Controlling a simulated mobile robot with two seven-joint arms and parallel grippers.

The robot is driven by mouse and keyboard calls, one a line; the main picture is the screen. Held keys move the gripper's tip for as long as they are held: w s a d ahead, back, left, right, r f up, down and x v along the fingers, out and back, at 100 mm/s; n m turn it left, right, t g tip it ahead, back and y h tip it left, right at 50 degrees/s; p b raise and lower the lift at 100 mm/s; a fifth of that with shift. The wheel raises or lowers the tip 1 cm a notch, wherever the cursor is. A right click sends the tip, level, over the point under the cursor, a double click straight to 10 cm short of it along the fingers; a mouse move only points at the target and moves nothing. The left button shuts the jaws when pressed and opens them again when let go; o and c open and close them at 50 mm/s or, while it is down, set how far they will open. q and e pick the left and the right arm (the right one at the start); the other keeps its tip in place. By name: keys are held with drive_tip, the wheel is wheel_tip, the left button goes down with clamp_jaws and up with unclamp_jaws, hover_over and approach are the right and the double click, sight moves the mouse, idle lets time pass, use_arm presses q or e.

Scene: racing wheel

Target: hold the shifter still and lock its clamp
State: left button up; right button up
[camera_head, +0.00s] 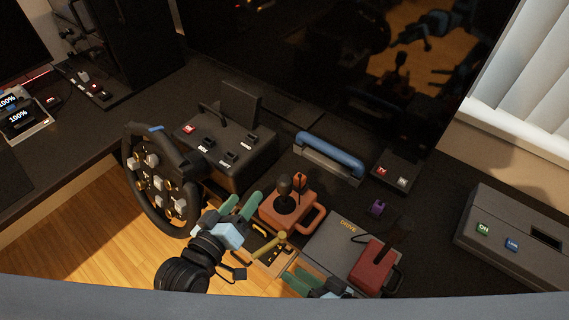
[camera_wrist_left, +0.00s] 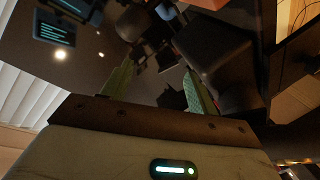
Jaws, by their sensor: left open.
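The shifter (camera_head: 289,214) is an orange-brown block with a side handle and a dark round knob on its stick. It sits at the desk's front edge in the head view. A brass-yellow lever (camera_head: 270,248), which looks like the clamp's, is in front of and below it. My left gripper (camera_head: 243,203) is open and empty, left of the shifter and apart from it. Its green fingers stand spread in the left wrist view (camera_wrist_left: 158,68) with nothing between them. My right gripper (camera_head: 305,279) is at the bottom, near the lever, partly hidden; its jaws are unclear.
The steering wheel (camera_head: 160,180) and its dark base (camera_head: 235,155) stand left of the shifter. A grey panel (camera_head: 335,238) and a red handled block (camera_head: 374,265) are to the right. A blue-topped bar (camera_head: 330,152) and a small purple block (camera_head: 377,207) lie behind. A large dark screen (camera_head: 350,70) stands at the back.

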use_arm(q)
drive_tip(key=w+d+r+h, duration=0.3)
drive_tip(key=w+d+r, duration=0.25)
drive_tip(key=r, duration=0.35)
drive_tip(key=s+d+m+g+h, duration=0.25)
drive_tip(key=d+m+g, duration=0.65)
drive_tip(key=d+m, duration=0.65)
drive_tip(key=m+g+y, duration=0.6)
drive_tip(key=m+y, duration=0.6)
drive_tip(key=m, duration=0.3)
hover_over(284, 187)
drive_tip(key=w, duration=0.2)
drive_tip(key=f, duration=0.3)
drive_tip(key=shift+d+n, duration=0.25)
drive_tip(key=shift+a+f, duration=0.15)
drive_tip(key=shift+a, duration=0.15)
drive_tip(key=shift+f, duration=3.95)
